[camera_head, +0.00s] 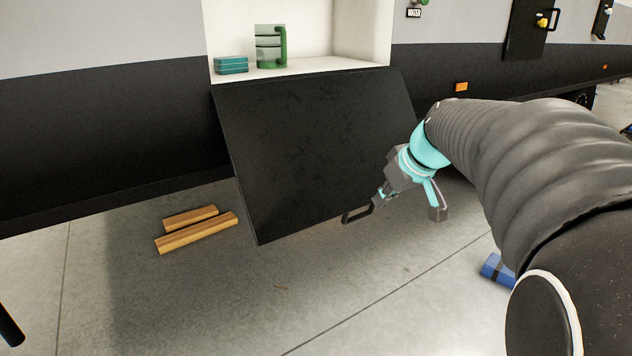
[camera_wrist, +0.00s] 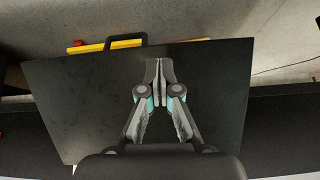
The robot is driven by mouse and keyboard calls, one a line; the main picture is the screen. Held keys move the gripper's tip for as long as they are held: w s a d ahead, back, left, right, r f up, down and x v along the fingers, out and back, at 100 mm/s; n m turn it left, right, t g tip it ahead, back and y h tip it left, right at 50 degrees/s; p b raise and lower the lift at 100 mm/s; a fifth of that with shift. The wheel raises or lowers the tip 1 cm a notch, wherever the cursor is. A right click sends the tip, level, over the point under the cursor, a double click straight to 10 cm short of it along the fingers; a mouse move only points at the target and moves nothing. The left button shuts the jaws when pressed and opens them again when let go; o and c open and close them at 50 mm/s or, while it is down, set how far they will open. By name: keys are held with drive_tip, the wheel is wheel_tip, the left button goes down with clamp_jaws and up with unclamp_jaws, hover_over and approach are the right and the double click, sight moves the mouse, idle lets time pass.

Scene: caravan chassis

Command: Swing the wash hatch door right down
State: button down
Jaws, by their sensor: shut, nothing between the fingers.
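The wash hatch door (camera_head: 315,145) is a black panel hinged along the bottom of the open white compartment. It is swung out and hangs down, its lower edge slanting away from the caravan side. A black bar handle (camera_head: 358,214) sits near its free lower edge. In the wrist view the door (camera_wrist: 90,100) fills the middle, with its handle (camera_wrist: 126,37) at the far edge. My gripper (camera_head: 379,199) is close to the handle in the head view. In the wrist view my gripper (camera_wrist: 159,82) is shut and empty over the door's face, apart from the handle.
A teal box (camera_head: 231,65) and a green-handled container (camera_head: 270,47) stand in the open compartment. Wooden beams (camera_head: 197,232) lie on the floor left of the door. A blue object (camera_head: 496,268) lies at the right. The floor in front is mostly clear.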

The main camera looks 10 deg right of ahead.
drive_tip(key=w+d, duration=0.4)
drive_tip(key=d, duration=0.1)
drive_tip(key=shift+n+t, duration=0.4)
drive_tip(key=shift+w+r+p+x, duration=0.2)
drive_tip(key=shift+w+x, duration=0.1)
drive_tip(key=shift+x, duration=1.95)
drive_tip(key=shift+w+r+p+x, duration=0.2)
drive_tip(key=shift+w+p+x, duration=0.05)
drive_tip(key=shift+x, duration=2)
drive_tip(key=shift+w+r+p+x, duration=0.2)
drive_tip(key=shift+w+x, duration=0.1)
drive_tip(key=shift+x, duration=1.95)
